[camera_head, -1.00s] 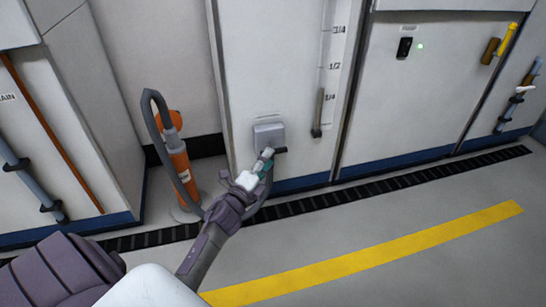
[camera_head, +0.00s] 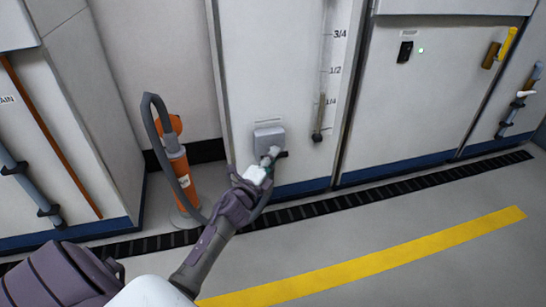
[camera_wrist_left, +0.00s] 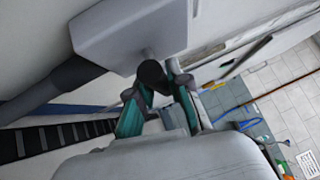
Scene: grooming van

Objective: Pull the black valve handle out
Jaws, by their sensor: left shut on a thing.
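The black valve handle (camera_head: 284,154) sticks out from beneath a grey valve housing (camera_head: 269,138) low on the white tank cabinet. My left gripper (camera_head: 270,157) is at the handle, just in front of the housing. In the left wrist view, the handle (camera_wrist_left: 152,73) shows as a dark round end on a short grey stem below the housing (camera_wrist_left: 125,30). My left gripper's teal-padded fingers (camera_wrist_left: 157,97) are shut on it, one on each side. Part of the handle is hidden by the fingers. My right gripper is not in view.
An orange cylinder (camera_head: 181,175) with a grey hose stands left of the cabinet, near my left arm. A level gauge (camera_head: 326,75) runs up the cabinet. A black floor grate (camera_head: 350,197) lies along the cabinets. The floor around the yellow stripe (camera_head: 400,255) is clear.

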